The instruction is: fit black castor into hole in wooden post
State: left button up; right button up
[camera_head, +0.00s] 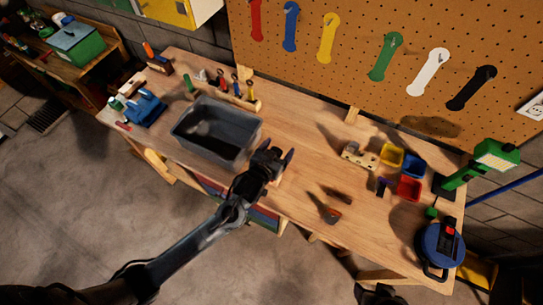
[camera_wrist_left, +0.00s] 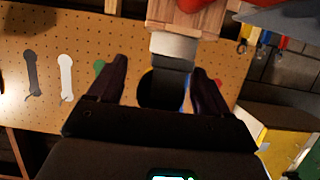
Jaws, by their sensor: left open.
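In the left wrist view the black castor (camera_wrist_left: 160,90) shows its dark wheel between my left gripper's (camera_wrist_left: 155,85) two spread fingers, apart from both. Its grey metal part (camera_wrist_left: 173,48) meets the end of the wooden post (camera_wrist_left: 195,14) at the top of the picture. I cannot tell how deep the castor's stem sits; the hole is hidden. In the head view my left gripper (camera_head: 274,157) is open over the workbench, right of the grey bin. The castor cannot be made out there. My right gripper (camera_head: 378,293) is only a dark shape at the bottom edge.
The grey bin (camera_head: 190,138) stands close left of my left gripper on the workbench (camera_head: 305,185). A wooden block with holes (camera_head: 359,155), small coloured bins (camera_head: 410,188) and a blue reel (camera_head: 438,246) are to the right. The pegboard (camera_head: 350,75) rises behind.

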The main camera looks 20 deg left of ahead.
pick_arm(q)
jog(key=b+v, duration=0.1)
jog(key=v, duration=0.9)
jog(key=shift+s, duration=0.2)
jog(key=shift+r, duration=0.1)
jog(key=s+a+r+g+p, duration=0.1)
jog(key=s+g+p, duration=0.1)
jog(key=s, duration=0.4)
jog(key=s+a+g+p, duration=0.2)
jog(key=s+g, duration=0.3)
jog(key=s, duration=0.2)
jog(key=s+a+r+m+g+p, duration=0.1)
jog(key=s+a+g+p, duration=0.1)
jog(key=s, duration=0.4)
jog(key=shift+s+a+r+g+y+p, duration=0.15)
jog(key=shift+a+r+g+y+p, duration=0.2)
jog(key=shift+g+p, duration=0.3)
jog(key=shift+d, duration=0.15)
